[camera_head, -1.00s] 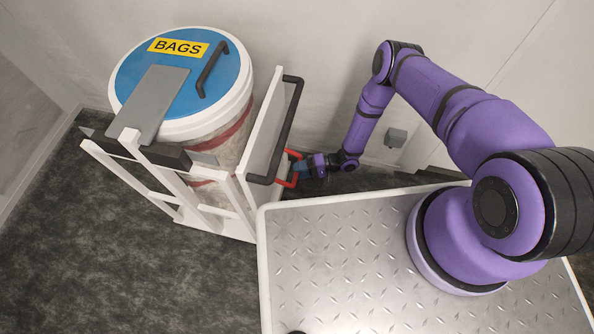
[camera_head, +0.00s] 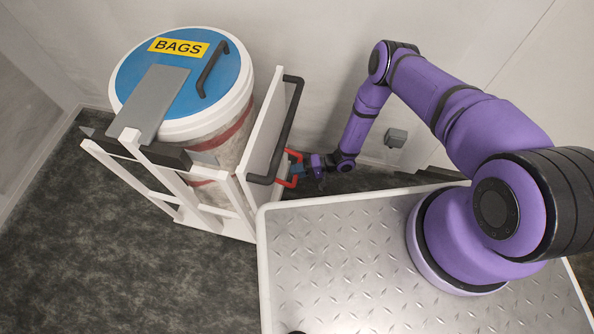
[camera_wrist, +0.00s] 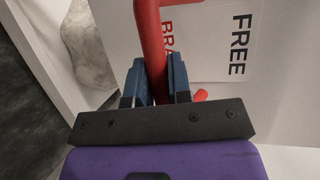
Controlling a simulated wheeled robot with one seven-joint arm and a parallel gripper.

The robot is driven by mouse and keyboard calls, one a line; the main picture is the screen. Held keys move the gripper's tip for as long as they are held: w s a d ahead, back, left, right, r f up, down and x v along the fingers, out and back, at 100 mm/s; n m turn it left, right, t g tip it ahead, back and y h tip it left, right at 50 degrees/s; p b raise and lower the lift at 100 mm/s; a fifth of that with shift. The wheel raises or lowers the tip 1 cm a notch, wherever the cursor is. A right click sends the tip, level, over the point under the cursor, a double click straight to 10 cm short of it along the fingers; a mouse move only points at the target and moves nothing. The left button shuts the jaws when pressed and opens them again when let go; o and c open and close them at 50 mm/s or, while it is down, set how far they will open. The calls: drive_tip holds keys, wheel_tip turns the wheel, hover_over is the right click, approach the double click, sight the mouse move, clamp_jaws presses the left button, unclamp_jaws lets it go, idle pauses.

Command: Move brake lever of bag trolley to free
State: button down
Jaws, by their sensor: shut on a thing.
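The bag trolley (camera_head: 259,133) is a white frame holding a drum with a blue lid marked BAGS (camera_head: 178,46). Its red brake lever (camera_head: 292,182) sticks out from the trolley's right side, below the black push handle (camera_head: 283,130). My gripper (camera_head: 297,170) is at the lever. In the wrist view, the blue fingers of my gripper (camera_wrist: 158,82) are shut on the red lever (camera_wrist: 150,35), one on each side. A second short red piece shows just right of the fingers.
A metal tread-plate deck (camera_head: 340,250) with a white rim stands in front of the trolley, close to its right side. A pale wall (camera_head: 320,50) runs behind, with a small grey box (camera_head: 396,138) on it. Dark floor is clear at the lower left.

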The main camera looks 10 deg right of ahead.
drive_tip(key=r+h, duration=0.1)
drive_tip(key=r+m+h, duration=0.1)
drive_tip(key=r+h, duration=0.1)
drive_tip(key=shift+s+d+h, duration=0.1)
drive_tip(key=shift+d+h, duration=0.2)
drive_tip(key=shift+d, duration=0.05)
wheel_tip(320, 180, up, 4)
drive_tip(key=h, duration=0.1)
drive_tip(key=g+h, duration=0.1)
drive_tip(key=h, duration=0.1)
drive_tip(key=m+h, duration=0.1)
drive_tip(key=shift+a+f, duration=0.15)
drive_tip(key=shift+f, duration=0.1)
drive_tip(key=shift+a+r, duration=0.2)
drive_tip(key=shift+r, duration=0.15)
drive_tip(key=c, duration=1.1)
unclamp_jaws()
drive_tip(key=shift+a, duration=0.1)
drive_tip(key=shift+o, duration=0.2)
drive_tip(key=v, duration=1.1)
drive_tip(key=shift+w, duration=0.3)
drive_tip(key=shift+a, duration=0.15)
